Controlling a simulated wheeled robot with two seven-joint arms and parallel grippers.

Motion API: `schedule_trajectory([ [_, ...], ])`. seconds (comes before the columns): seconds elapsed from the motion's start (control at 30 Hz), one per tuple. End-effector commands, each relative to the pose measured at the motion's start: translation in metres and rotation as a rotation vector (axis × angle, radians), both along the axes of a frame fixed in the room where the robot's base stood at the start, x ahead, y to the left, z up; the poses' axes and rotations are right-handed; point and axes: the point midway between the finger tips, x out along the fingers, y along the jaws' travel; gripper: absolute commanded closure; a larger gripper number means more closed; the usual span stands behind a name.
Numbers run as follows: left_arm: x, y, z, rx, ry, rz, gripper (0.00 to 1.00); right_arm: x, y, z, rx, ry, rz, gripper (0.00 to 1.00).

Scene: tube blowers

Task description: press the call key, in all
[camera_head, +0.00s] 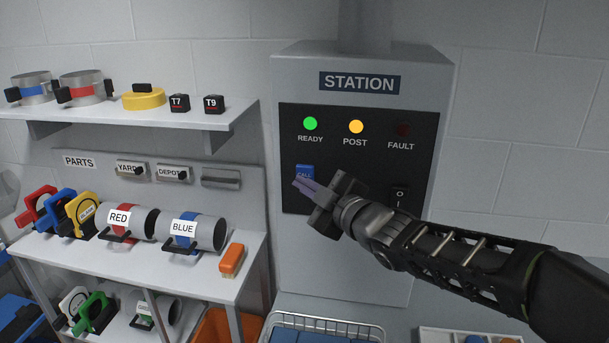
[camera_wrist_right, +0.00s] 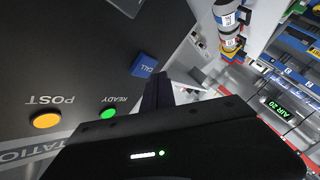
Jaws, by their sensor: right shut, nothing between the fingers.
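The blue call key (camera_head: 305,172) is on the dark panel of the station (camera_head: 365,84), below the green ready light. My right gripper (camera_head: 300,186) is shut and empty. Its fingertips are just below the key in the head view, overlapping the key's lower edge; I cannot tell whether they touch it. In the right wrist view the call key (camera_wrist_right: 144,65) shows just beyond the dark fingers (camera_wrist_right: 155,88), with its label in sight. My left gripper is not in view.
The green ready light (camera_head: 310,123) and yellow post light (camera_head: 356,126) are lit; the fault light (camera_head: 402,130) is dark. Shelves with labelled tubes (camera_head: 190,232) stand left. A wire basket (camera_head: 325,327) is below.

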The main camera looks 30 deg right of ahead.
Motion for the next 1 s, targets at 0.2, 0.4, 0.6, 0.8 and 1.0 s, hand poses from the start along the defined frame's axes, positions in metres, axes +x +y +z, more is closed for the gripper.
schedule_trajectory([
  [0.2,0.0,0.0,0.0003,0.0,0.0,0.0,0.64,0.001,-0.0008,0.0002,0.0,0.0,0.0,1.0],
  [0.4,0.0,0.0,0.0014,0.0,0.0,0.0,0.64,0.0059,-0.0045,0.0003,0.001,0.0,0.0,1.0],
  [0.6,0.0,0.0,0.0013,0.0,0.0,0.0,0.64,0.0068,-0.0052,0.0001,0.001,0.0,0.0,1.0],
  [0.8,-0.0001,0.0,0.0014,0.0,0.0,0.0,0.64,0.0069,-0.0052,0.0001,0.0,0.0,0.0,1.0],
  [1.0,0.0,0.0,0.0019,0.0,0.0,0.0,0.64,0.0082,-0.0062,0.0003,0.0,0.0,0.0,1.0],
])
